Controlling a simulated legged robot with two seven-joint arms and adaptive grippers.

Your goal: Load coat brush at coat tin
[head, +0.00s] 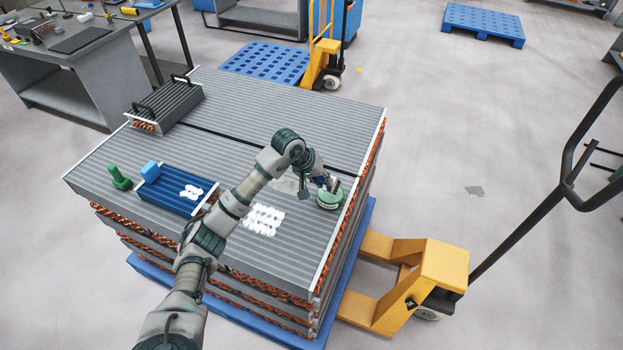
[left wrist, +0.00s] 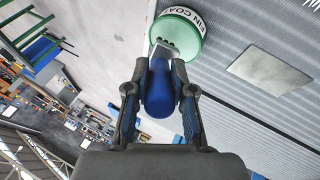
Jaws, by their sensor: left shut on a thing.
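The coat tin (head: 329,199) is a short round pale green tin near the right edge of the stacked finned panels. In the left wrist view the coat tin (left wrist: 184,34) is at the top, with a white lettered band. My left gripper (head: 318,183) is just above and beside the tin. It is shut on the blue handle of the coat brush (left wrist: 159,92). The brush's metal end points at the tin and overlaps its rim. My right gripper is not in view.
A blue tray (head: 176,190), a green object (head: 119,178) and a finned block with handles (head: 166,104) are on the panel top (head: 262,107). A flat pale plate (left wrist: 268,70) lies near the tin. A yellow pallet jack (head: 430,270) stands at right.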

